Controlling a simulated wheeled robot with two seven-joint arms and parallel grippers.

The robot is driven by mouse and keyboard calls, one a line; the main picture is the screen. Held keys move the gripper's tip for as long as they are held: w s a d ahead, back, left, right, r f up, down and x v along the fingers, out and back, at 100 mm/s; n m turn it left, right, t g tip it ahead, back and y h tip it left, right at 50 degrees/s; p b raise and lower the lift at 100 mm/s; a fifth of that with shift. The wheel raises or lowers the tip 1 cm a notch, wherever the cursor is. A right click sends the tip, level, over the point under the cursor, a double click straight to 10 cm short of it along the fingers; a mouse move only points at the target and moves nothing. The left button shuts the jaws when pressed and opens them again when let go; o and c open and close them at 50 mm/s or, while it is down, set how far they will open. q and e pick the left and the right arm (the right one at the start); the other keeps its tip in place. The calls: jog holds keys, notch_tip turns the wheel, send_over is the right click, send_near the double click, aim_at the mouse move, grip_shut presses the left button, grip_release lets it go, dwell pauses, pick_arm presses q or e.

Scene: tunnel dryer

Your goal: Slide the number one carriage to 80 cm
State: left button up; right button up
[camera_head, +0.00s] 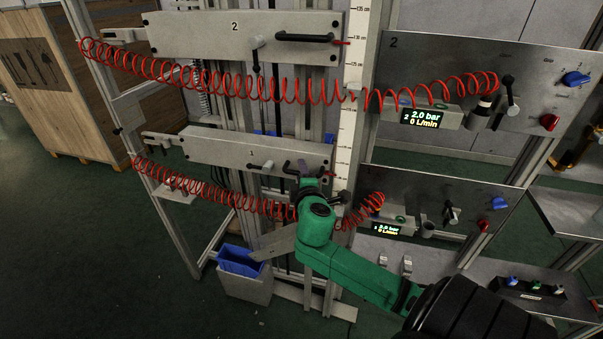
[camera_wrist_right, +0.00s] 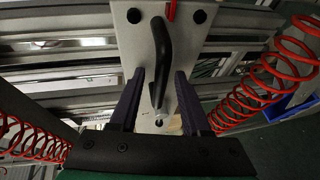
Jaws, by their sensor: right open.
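The number one carriage (camera_head: 215,148) is a pale plate marked 1, on the lower part of the vertical rails in the head view. A grey lever (camera_head: 262,167) is on its front. My right gripper (camera_head: 306,172) is at its right end. In the right wrist view my right gripper (camera_wrist_right: 160,74) is open, with one finger on each side of the carriage's black bar handle (camera_wrist_right: 160,45). A red pointer (camera_wrist_right: 171,10) is at the plate's edge. The vertical scale (camera_head: 347,130) stands right of the carriage; its marks nearby are too small to read. My left gripper is not in view.
The number two carriage (camera_head: 200,35) is above on the same rails. Red coiled hoses (camera_head: 215,82) run from both carriages to the control panels (camera_head: 470,60) at right. A blue bin (camera_head: 240,262) stands below left. Open floor lies at left.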

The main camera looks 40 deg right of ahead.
grip_shut()
dwell(1.3)
